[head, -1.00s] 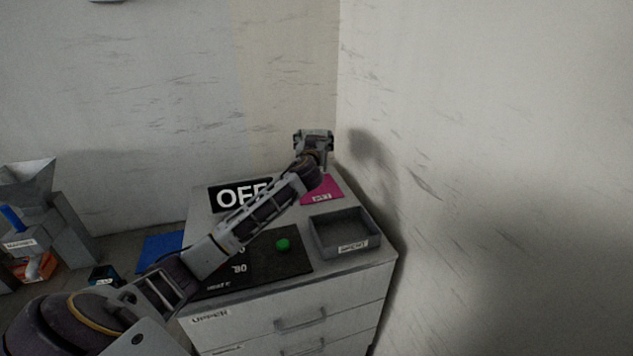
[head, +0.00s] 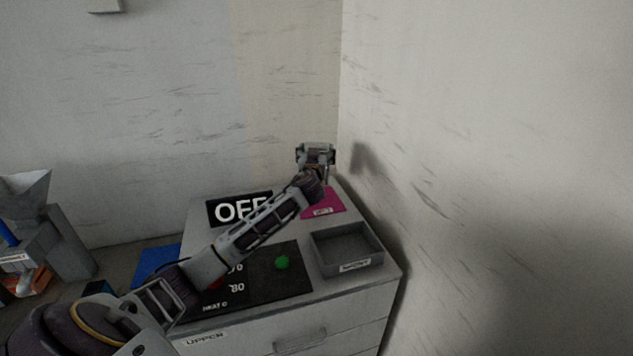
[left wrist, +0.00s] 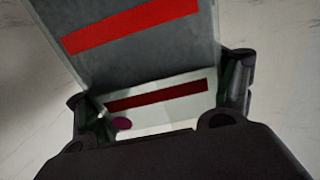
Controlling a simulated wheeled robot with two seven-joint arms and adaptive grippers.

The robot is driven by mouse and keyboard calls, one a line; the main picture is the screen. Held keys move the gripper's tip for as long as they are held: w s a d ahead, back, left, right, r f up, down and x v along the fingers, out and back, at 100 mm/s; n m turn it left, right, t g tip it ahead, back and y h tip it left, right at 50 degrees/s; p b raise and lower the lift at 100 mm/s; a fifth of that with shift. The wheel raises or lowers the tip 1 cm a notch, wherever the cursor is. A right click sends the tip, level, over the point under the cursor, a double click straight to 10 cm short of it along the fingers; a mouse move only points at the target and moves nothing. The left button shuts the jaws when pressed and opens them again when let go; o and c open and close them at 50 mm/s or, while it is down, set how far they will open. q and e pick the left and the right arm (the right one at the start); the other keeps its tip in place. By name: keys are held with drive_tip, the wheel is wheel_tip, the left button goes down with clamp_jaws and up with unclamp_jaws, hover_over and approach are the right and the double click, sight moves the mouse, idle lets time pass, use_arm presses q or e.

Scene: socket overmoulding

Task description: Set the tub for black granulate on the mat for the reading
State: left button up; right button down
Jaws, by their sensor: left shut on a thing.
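My left gripper (head: 316,154) is raised above the back of the cabinet top, near the wall corner. In the left wrist view my left gripper (left wrist: 162,92) is shut on a grey tub (left wrist: 130,62) with red bands on its walls. I take this for the tub for black granulate; I see no label naming it. In the head view the gripper hides most of it. A pink mat (head: 325,205) with a small white label lies on the cabinet top, below and in front of the gripper; my forearm covers its left part. My right gripper is not in view.
A shallow grey tray (head: 345,250) stands at the cabinet's right edge. A blue mat (head: 158,262) and a grey hopper (head: 60,240) are to the left.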

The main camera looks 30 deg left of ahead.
use_arm(q)
drive_tip(key=shift+f+p, duration=0.35)
drive_tip(key=shift+f, duration=1.85)
drive_tip(key=shift+f+p, duration=0.3)
drive_tip(key=shift+f, duration=1.6)
drive_tip(key=o, duration=1.8)
drive_tip(key=shift+f, duration=0.15)
drive_tip(key=shift+s, duration=0.1)
drive_tip(key=shift+v, duration=6)
